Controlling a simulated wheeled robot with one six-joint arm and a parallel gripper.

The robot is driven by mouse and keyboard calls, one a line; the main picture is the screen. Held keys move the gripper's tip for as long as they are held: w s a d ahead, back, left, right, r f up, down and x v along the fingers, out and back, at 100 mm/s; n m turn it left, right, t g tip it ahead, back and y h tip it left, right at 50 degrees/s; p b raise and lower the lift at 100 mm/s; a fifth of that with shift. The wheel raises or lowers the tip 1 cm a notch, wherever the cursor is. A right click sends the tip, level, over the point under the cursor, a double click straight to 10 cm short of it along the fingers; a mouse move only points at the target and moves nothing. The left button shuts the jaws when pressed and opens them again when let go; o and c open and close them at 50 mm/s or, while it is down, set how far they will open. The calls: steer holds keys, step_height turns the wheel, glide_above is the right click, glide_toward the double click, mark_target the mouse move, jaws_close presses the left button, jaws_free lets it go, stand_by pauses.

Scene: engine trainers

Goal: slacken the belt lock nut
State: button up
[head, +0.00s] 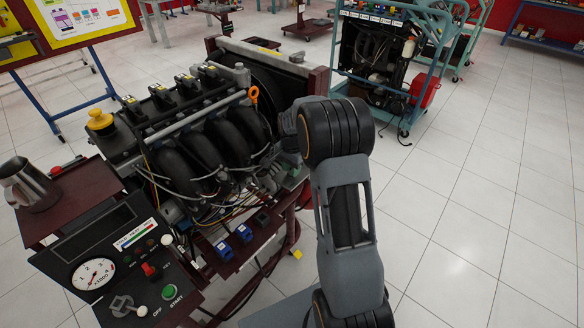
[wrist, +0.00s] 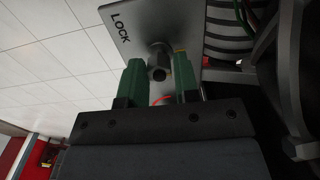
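In the wrist view a grey metal plate (wrist: 95,48) carries the word LOCK. A dark nut or bolt head (wrist: 158,70), which looks like the belt lock nut, stands out from the plate's lower part. My gripper (wrist: 161,75) has two green fingers, spread apart, one on each side of the nut. A gap shows between the nut and both fingers; I cannot tell how deep the nut lies between them. In the head view my own arm hides my gripper and the nut, at the right side of the engine (head: 200,140).
Dark ribbed parts (wrist: 228,35) and a black curved part (wrist: 285,80) lie close to the right of my gripper in the wrist view. The control panel (head: 130,260) with a gauge and a metal jug (head: 32,185) stand at the left. Tiled floor (head: 470,220) is clear at the right.

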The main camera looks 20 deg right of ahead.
jaws_close()
steer(key=shift+r, duration=0.1)
steer(key=n+p, duration=0.1)
steer(key=n, duration=0.3)
steer(key=n+p, duration=0.1)
steer(key=n, duration=0.4)
steer(key=shift+n, duration=0.3)
steer(key=n+p, duration=0.1)
steer(key=n, duration=0.4)
steer(key=shift+n, duration=0.3)
steer(key=n, duration=0.4)
steer(key=shift+w+n, duration=0.1)
steer(key=shift+n, duration=0.6)
